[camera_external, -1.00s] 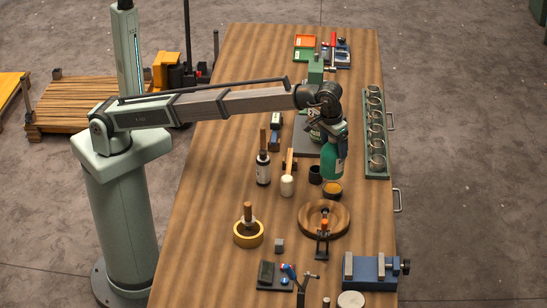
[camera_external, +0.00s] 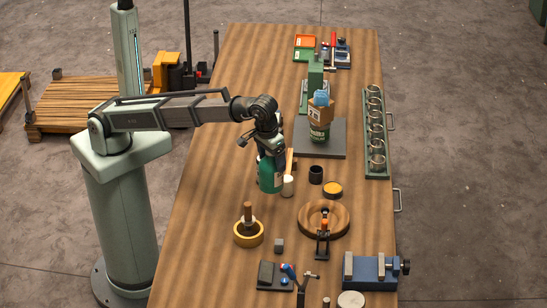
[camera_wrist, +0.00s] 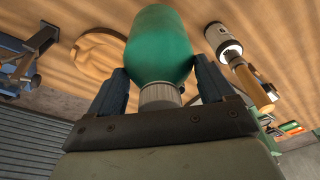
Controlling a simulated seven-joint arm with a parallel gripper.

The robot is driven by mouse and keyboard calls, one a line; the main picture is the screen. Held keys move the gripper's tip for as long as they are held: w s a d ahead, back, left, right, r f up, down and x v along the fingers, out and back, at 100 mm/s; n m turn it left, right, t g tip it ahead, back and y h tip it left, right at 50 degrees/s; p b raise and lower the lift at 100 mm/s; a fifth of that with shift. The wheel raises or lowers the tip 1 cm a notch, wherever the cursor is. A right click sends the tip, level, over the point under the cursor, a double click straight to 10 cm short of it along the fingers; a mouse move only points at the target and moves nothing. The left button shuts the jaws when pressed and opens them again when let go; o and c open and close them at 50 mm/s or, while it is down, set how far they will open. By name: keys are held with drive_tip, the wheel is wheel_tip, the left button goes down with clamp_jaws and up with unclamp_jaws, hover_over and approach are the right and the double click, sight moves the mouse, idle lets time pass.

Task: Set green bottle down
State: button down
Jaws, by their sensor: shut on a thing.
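The green bottle (camera_external: 270,178) hangs from my gripper (camera_external: 265,153) over the left-middle part of the table. In the wrist view the bottle (camera_wrist: 158,45) sits between the two fingers of my gripper (camera_wrist: 160,88), with its grey neck toward the palm. The bottle looks upright in the outside view. I cannot tell whether its base touches the table. The dark bottle seen earlier is hidden behind the green bottle.
A yellow tape roll (camera_external: 248,240) is in front. A grey plate (camera_external: 335,148) carries a green can and a small box (camera_external: 319,112). Bare wood lies to the left.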

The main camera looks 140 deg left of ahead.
sight(272, 182)
drive_tip(key=shift+f, duration=4.9)
drive_tip(key=shift+f, duration=0.15)
unclamp_jaws()
drive_tip(key=r, duration=0.4)
drive_tip(key=d+r, duration=0.1)
drive_tip(key=r, duration=0.7)
drive_tip(key=shift+d, duration=0.35)
